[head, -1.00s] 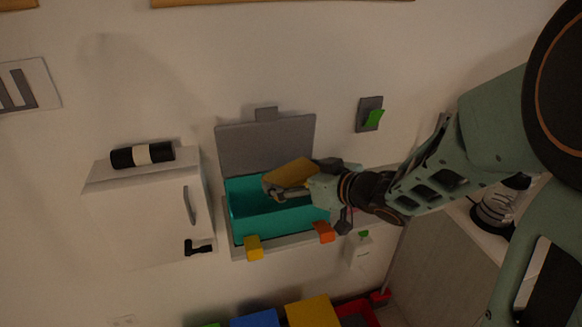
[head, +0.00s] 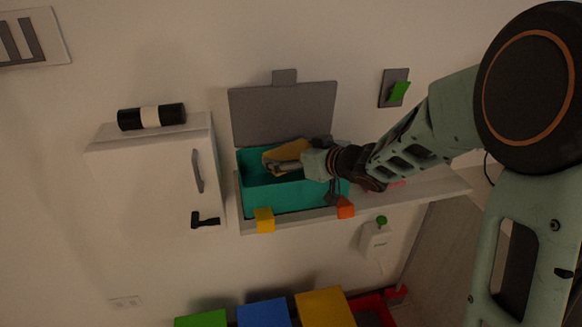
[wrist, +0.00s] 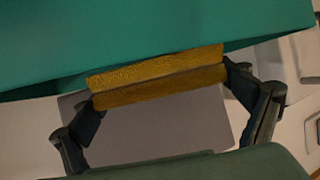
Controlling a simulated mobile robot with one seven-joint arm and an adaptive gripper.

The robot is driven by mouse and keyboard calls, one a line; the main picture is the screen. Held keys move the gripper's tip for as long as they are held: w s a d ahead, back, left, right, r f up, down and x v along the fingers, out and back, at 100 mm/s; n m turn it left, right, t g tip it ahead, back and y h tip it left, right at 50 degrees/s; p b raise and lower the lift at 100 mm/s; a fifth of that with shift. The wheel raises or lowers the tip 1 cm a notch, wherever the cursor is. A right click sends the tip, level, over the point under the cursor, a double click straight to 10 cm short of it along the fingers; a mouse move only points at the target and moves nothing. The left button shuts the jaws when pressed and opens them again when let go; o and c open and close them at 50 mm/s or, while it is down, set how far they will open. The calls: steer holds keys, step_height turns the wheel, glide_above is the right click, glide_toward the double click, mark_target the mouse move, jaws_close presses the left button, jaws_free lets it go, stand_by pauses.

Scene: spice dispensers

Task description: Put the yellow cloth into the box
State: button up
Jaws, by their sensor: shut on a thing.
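The yellow cloth (head: 284,151) is a dull yellow, folded piece held in my gripper (head: 290,164). In the wrist view the cloth (wrist: 160,80) spans between the two dark fingers of my gripper (wrist: 165,92), which is shut on it. The box (head: 256,199) is teal and open at the top, with its grey lid (head: 285,112) raised against the wall. In the head view my gripper and the cloth are over the box opening, toward its back. In the wrist view the teal box wall (wrist: 130,35) is close to the cloth; whether they touch cannot be told.
The box stands on a narrow shelf (head: 410,195) with a yellow block (head: 265,220) and an orange block (head: 346,207) at its front. A white cabinet (head: 150,185) carries a black-and-white roll (head: 152,116) to the left. A green-tabbed wall plate (head: 394,87) is at the upper right.

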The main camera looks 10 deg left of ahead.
steer(key=shift+f+b, duration=0.5)
steer(key=shift+f, duration=0.4)
steer(key=shift+f+b, duration=0.4)
steer(key=shift+f, duration=0.25)
steer(key=o, duration=0.9)
steer(key=shift+c, duration=0.2)
steer(key=shift+r, duration=0.1)
